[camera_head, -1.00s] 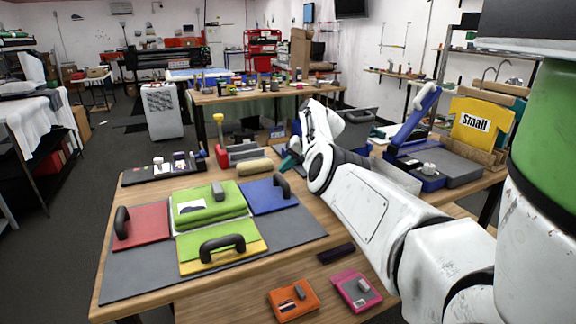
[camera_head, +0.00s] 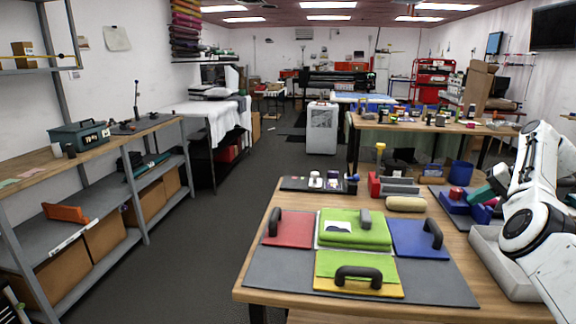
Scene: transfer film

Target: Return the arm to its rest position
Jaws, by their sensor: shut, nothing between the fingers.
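My white arm reaches in at the right edge of the head view. The exact finger contact is too small to see clearly, and part of the arm is cut off by the frame edge.
On the table, a grey mat (camera_head: 440,280) carries red (camera_head: 290,230), green (camera_head: 370,236), blue (camera_head: 408,238) and yellow (camera_head: 335,289) pieces with black handles. A light grey tray (camera_head: 490,262) lies under the arm. Shelves (camera_head: 140,195) stand left, with open floor (camera_head: 200,260) between.

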